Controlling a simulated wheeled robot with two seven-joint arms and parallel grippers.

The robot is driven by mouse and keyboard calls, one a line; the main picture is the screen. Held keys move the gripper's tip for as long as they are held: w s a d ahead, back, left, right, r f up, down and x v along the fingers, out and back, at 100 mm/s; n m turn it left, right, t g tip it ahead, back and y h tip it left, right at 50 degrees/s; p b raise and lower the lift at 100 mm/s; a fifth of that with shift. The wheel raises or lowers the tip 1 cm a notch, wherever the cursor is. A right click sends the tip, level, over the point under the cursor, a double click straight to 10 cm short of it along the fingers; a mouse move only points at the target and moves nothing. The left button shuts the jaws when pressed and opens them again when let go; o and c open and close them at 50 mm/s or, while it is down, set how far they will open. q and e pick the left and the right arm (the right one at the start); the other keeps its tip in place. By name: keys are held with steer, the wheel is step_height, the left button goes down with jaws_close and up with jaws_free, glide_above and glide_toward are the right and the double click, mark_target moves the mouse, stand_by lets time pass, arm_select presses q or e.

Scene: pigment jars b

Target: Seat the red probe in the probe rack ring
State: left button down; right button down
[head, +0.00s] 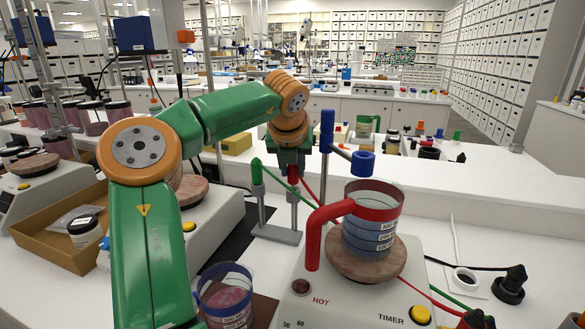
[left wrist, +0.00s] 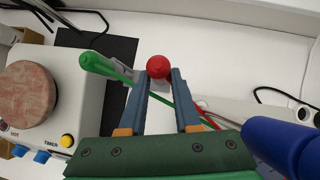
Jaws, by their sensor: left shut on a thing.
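My left gripper (head: 293,168) is shut on the red probe (head: 293,178), at the far side of the hotplate. In the left wrist view, the probe's round red top (left wrist: 158,67) shows between the fingertips. The probe rack (head: 277,234) is grey, with two uprights on a flat base. The green probe (head: 256,173) stands upright at its left upright. The red probe is in line with the right upright (head: 293,210). The fingers hide where they meet, so I cannot tell whether it is inside the ring. My right gripper is not in view.
A hotplate (head: 345,290) carries a red-handled beaker (head: 372,222) close in front of the rack. A blue clamp (head: 363,163) stands right of my gripper. Red and green cables trail to the right. A second hotplate (left wrist: 60,90) is left of the rack.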

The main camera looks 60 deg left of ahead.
arm_select(q)
steer(key=shift+f+b, duration=0.6)
steer(key=shift+f, duration=0.1)
steer(key=c, duration=0.5)
jaws_free()
steer(key=shift+c, duration=0.2)
steer(key=v, duration=0.7)
steer(key=shift+r, duration=0.1)
